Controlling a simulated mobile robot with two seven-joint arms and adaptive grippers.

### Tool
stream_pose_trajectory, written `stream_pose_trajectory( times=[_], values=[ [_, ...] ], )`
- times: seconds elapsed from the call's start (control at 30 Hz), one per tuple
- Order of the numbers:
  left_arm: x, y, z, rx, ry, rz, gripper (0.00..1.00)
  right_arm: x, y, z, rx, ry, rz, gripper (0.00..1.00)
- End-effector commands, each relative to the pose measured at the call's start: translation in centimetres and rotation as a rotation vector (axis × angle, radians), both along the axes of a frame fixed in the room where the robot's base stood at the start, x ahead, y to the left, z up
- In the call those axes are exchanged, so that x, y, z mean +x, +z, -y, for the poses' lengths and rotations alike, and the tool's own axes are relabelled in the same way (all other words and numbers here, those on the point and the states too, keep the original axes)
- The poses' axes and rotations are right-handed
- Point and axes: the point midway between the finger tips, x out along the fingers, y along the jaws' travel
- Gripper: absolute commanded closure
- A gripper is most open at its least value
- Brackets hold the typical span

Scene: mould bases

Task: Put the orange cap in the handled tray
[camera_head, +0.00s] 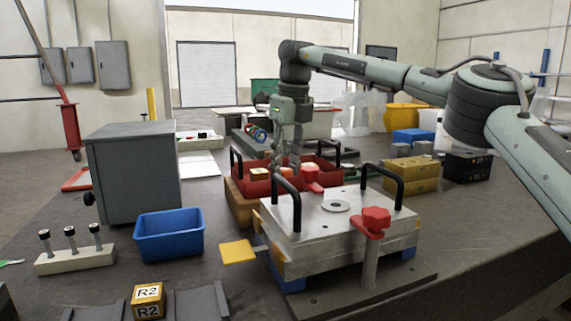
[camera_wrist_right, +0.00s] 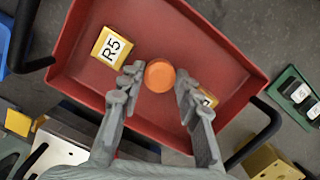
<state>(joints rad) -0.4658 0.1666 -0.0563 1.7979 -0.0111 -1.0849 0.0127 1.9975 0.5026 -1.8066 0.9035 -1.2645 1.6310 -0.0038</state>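The handled tray (camera_wrist_right: 205,55) is red with black handles. In the head view the tray (camera_head: 250,188) stands behind the white metal mould base, which partly hides it. The orange cap (camera_wrist_right: 159,75) is round and shows over the tray's floor in the right wrist view. In the head view the gripper (camera_head: 285,168) points down into the tray. I cannot tell whether the cap touches the tray floor. My left gripper is not in view.
A block marked R5 (camera_wrist_right: 112,47) and another yellow-orange block (camera_wrist_right: 206,98) lie in the tray. The mould base (camera_head: 335,215) with black handles and a red knob (camera_head: 375,219) stands in front. A blue bin (camera_head: 168,236) and grey cabinet (camera_head: 135,170) stand left.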

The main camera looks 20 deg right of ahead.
Motion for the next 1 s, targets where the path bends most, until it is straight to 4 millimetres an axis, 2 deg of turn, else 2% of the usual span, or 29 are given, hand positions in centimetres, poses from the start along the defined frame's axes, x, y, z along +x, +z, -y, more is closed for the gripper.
stream_pose_trajectory(
  times=[0.37, 0.73, 1.0],
  values=[
    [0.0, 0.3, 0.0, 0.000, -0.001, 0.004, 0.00, 0.0, 0.6, 0.0, -0.001, 0.000, 0.002, 0.61],
    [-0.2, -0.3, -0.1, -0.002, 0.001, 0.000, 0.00, -0.8, 6.3, 0.3, -0.001, 0.000, 0.001, 0.61],
    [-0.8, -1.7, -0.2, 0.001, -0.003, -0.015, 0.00, -1.0, 7.8, 0.4, -0.001, -0.001, -0.001, 0.61]
  ],
)
